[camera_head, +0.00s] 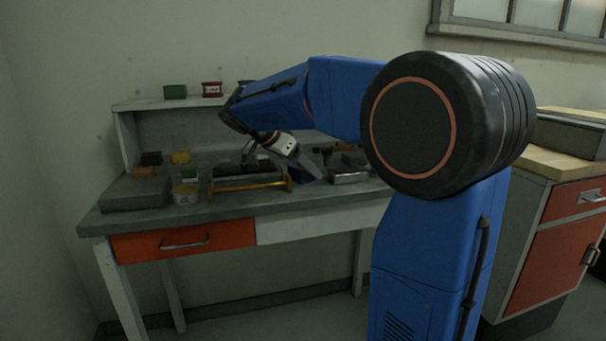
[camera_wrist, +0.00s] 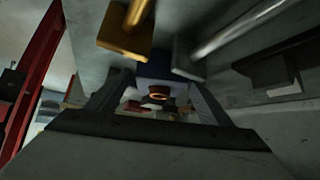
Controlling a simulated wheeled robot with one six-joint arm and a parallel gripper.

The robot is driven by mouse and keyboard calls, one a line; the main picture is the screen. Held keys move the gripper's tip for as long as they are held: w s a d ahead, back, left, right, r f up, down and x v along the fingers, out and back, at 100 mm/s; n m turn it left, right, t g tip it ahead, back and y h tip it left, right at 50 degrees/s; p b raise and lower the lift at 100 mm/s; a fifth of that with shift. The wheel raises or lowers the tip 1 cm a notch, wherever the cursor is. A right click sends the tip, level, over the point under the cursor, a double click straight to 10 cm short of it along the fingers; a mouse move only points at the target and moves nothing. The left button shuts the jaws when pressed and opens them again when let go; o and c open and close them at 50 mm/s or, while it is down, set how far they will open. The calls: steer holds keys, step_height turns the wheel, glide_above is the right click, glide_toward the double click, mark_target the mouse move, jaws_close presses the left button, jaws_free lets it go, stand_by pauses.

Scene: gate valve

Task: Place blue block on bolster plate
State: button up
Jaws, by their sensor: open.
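My gripper (camera_head: 298,160) is over the middle of the workbench, pointing down and right in the head view. In the wrist view its two fingers stand apart, with the gripper (camera_wrist: 157,80) open. A dark blue form, perhaps the blue block (camera_wrist: 153,71), shows between or beyond the fingertips; I cannot tell whether they touch it. A bluish shape also shows at the gripper in the head view, too dark to separate from the fingers. A flat grey slab, possibly the bolster plate (camera_head: 135,194), lies at the bench's left front; I cannot confirm it.
A brass bar fixture (camera_head: 248,184) lies at the bench front, beside a small tub (camera_head: 186,193). A metal tray (camera_head: 349,178) is to the right. The bench is cluttered around my gripper.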

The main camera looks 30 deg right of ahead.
steer(key=shift+d+f, duration=0.15)
steer(key=shift+d, duration=0.05)
jaws_close()
stand_by(0.3)
step_height(320, 180, up, 10)
steer(key=shift+r, duration=0.1)
stand_by(0.5)
